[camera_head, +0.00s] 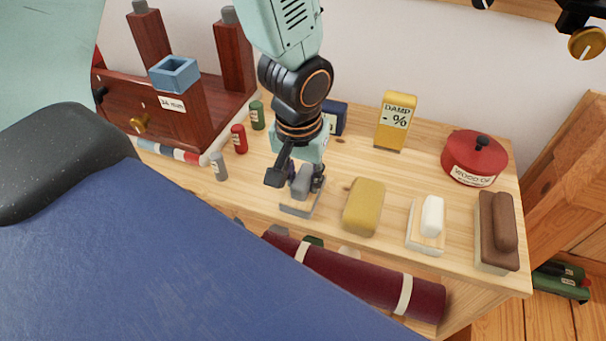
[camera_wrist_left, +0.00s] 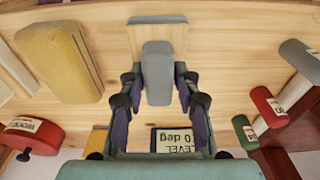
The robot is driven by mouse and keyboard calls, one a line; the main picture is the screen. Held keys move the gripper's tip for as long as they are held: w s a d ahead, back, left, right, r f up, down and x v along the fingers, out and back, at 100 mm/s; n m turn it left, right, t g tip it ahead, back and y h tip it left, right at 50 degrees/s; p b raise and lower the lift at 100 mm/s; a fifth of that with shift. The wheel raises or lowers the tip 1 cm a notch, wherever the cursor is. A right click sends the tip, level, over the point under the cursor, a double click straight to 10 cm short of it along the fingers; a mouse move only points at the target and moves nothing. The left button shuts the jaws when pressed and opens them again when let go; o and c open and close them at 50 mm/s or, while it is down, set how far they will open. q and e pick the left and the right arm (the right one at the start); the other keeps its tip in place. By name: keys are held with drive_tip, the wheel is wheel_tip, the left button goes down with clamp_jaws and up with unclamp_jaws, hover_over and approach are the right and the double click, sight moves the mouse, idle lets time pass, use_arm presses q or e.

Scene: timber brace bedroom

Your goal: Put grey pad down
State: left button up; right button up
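The grey pad (camera_head: 298,208) has a flat light base and a rounded grey handle; it also shows in the left wrist view (camera_wrist_left: 157,80). It sits low at the bench top (camera_head: 335,170), left of the yellow pad (camera_head: 364,207). I cannot tell whether its base touches the wood. My left gripper (camera_head: 303,178) points down over it. The far part of the pad is partly hidden by the fingers in the head view. My right gripper is not in view.
White pad (camera_head: 432,218), brown pad (camera_head: 497,230) and red pot (camera_head: 475,160) stand to the right. A yellow DAMP box (camera_head: 396,118) and blue LEVEL box (camera_head: 336,116) stand behind. Small red (camera_head: 239,139), green (camera_head: 257,115) and grey (camera_head: 218,166) cylinders stand left.

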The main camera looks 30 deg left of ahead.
sight(301, 179)
use_arm(q)
drive_tip(key=shift+o, duration=1.3)
drive_tip(key=shift+w, duration=0.15)
drive_tip(key=shift+r, duration=0.25)
wheel_tip(301, 179, up, 12)
drive_tip(key=s+p, duration=0.1)
drive_tip(key=p, duration=0.4)
drive_tip(key=shift+s+d+p, duration=0.2)
drive_tip(key=shift+s+p, duration=0.05)
drive_tip(key=shift+p, duration=0.05)
drive_tip(key=shift+f, duration=0.15)
